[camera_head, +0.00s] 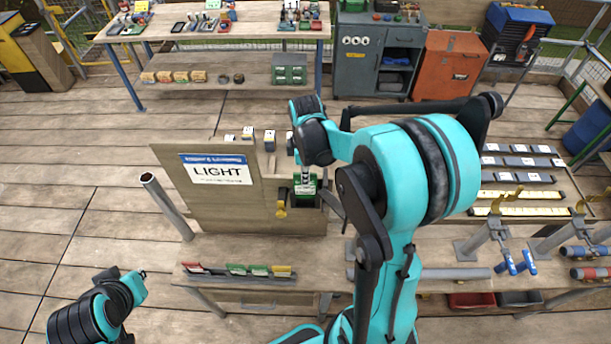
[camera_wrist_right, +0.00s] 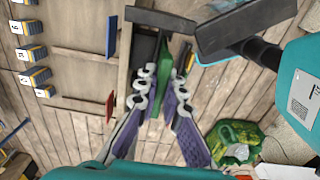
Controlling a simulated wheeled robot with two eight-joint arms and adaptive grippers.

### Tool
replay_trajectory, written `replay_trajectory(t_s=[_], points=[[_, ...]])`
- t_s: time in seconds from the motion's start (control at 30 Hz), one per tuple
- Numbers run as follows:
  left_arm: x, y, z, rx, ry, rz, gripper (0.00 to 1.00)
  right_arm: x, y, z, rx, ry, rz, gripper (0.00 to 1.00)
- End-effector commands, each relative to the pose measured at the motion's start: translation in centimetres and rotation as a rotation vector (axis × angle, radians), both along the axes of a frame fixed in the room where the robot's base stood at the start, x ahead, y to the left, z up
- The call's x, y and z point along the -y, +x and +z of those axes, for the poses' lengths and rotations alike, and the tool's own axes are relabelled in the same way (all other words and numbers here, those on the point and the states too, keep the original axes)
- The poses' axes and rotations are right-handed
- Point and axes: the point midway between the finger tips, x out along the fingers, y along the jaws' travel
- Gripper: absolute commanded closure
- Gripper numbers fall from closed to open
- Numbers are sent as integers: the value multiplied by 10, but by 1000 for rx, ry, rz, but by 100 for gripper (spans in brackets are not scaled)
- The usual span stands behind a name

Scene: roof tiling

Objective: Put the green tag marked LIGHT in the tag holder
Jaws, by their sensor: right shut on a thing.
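The green tag (camera_wrist_right: 158,106) is seen nearly edge-on between the fingers of my right gripper (camera_wrist_right: 160,92), which is shut on it. In the head view a green face (camera_head: 305,188) shows below that gripper (camera_head: 305,178), against the right part of the upright board. A dark holder (camera_wrist_right: 146,46) sits beside the tag's far end in the wrist view; whether the tag is inside it or only in front I cannot tell. The tag's lettering is not readable. My left gripper (camera_head: 138,279) is low at the left, away from the board; its fingers are too small to judge.
The wooden board (camera_head: 240,212) carries a LIGHT sign (camera_head: 216,169) and a brass-coloured piece (camera_head: 282,205). Red, green and yellow tags (camera_head: 240,270) lie along the front bench. A green bag (camera_wrist_right: 238,142) lies below.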

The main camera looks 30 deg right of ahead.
Motion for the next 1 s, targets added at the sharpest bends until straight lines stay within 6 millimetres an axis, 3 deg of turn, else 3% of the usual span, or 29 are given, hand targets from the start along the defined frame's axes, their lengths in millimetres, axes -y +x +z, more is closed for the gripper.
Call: replay_trajectory(t_s=[0.7, 1.0], points=[[0, 0, -35, 0, 0, 0, 100, 0, 0, -39, 0, 0, 0, 100], [0, 0, -39, 0, 0, 0, 100, 0, 0, -43, 0, 0, 0, 100]])
